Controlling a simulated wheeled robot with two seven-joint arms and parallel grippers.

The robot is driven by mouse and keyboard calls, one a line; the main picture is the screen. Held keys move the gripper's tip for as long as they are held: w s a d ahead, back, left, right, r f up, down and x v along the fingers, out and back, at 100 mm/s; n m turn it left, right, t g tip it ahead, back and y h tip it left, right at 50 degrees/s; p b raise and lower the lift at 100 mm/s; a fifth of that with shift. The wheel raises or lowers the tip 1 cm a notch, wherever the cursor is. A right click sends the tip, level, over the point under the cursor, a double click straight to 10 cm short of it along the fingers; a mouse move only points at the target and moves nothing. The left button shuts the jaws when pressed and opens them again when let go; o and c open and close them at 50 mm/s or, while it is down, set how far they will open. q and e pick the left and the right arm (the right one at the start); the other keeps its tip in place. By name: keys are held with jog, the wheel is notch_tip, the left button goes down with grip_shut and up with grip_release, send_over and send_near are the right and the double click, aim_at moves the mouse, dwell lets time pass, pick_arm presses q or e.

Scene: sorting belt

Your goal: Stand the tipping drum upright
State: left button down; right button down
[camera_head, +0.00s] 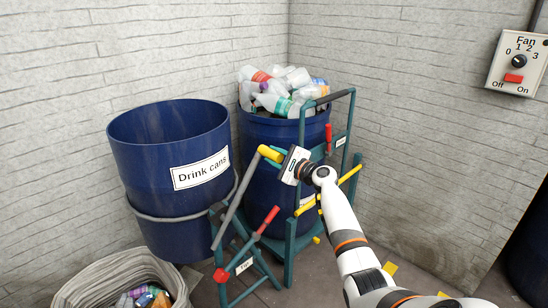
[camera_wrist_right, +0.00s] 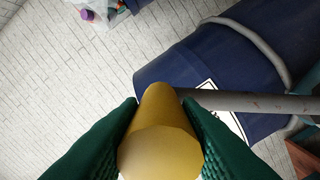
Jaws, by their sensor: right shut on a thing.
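The tipping drum (camera_head: 165,150) is blue and open-topped, labelled "Drink cans", and hangs in a grey hoop on a green frame at the left. It looks slightly tilted in the head view; the exact angle is hard to tell. Its inside looks empty where visible. A grey lever (camera_head: 236,200) rises from the frame to a yellow grip (camera_head: 270,153). My right gripper (camera_head: 283,157) is shut on this grip. The wrist view shows the green finger pads on both sides of the yellow grip (camera_wrist_right: 160,135), with the blue drum (camera_wrist_right: 190,62) behind. My left gripper is out of view.
A second blue drum (camera_head: 265,128) full of plastic bottles stands behind in a green frame (camera_head: 350,125) with red and yellow handles. A bag (camera_head: 88,285) holding cans sits at the front left. A fan switch box (camera_head: 517,62) is on the right wall. Bare floor shows at lower right.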

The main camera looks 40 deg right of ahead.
jog(key=shift+d, duration=0.2)
jog(key=c, duration=1.2)
grip_release()
jog(key=shift+c, duration=0.2)
jog(key=shift+o, duration=0.9)
jog(key=shift+d+f, duration=0.15)
jog(key=shift+s, duration=0.3)
jog(key=s, duration=1.1)
jog(key=shift+s+d, duration=0.2)
jog(key=shift+d, duration=0.2)
